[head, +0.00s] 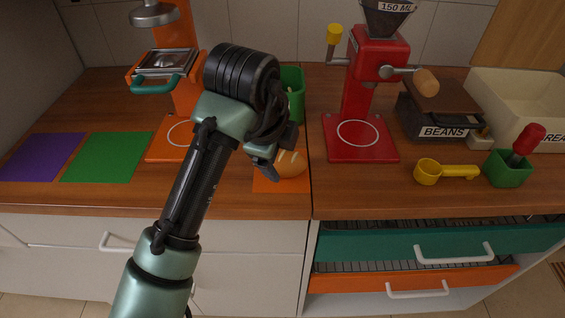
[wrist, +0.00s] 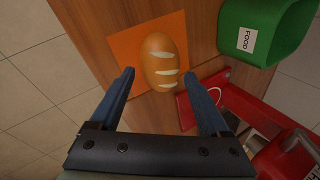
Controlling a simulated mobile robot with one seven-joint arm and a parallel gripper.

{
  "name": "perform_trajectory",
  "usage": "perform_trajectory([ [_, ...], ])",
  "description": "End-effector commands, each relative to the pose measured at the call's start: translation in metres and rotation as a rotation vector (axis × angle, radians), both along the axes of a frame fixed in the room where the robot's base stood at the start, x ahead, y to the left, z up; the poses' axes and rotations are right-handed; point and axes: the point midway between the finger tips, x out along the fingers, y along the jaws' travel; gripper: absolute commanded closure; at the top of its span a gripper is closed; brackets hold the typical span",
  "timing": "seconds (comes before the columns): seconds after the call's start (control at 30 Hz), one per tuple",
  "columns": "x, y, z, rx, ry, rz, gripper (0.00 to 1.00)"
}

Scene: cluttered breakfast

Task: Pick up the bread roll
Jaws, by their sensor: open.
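The bread roll (head: 291,163) is golden brown with pale slashes across its top. It lies on an orange mat (head: 263,185) on the wooden counter near the front edge, and my arm hides part of the mat in the head view. In the wrist view the roll (wrist: 161,62) lies on the orange mat (wrist: 122,48), just beyond and between the fingertips. My gripper (wrist: 160,78) is open and empty, its two blue fingers apart on either side of the roll's near end. In the head view my gripper (head: 273,168) is beside the roll, mostly hidden by the wrist.
A green container marked FOOD (wrist: 259,30) stands behind the roll. A red grinder (head: 362,110) is to the right and an orange machine (head: 176,85) to the left. A yellow scoop (head: 430,172) lies farther right. Purple (head: 38,158) and green (head: 106,158) mats lie bare at left.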

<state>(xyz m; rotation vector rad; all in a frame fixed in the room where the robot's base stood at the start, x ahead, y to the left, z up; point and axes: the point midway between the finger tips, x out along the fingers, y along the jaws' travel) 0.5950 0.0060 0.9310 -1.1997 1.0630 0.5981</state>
Motion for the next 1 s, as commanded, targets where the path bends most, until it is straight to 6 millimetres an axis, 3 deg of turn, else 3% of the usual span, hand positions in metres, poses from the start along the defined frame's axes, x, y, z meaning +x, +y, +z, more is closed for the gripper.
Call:
perform_trajectory([
  [0.2,0.01,-0.004,-0.023,0.001,0.001,-0.001,0.2],
  [0.47,0.011,-0.004,-0.024,0.001,0.0,0.0,0.22],
  [0.83,0.011,-0.004,-0.023,0.001,0.0,0.0,0.89],
  [1.0,0.011,-0.004,-0.023,0.001,-0.001,0.0,0.91],
])
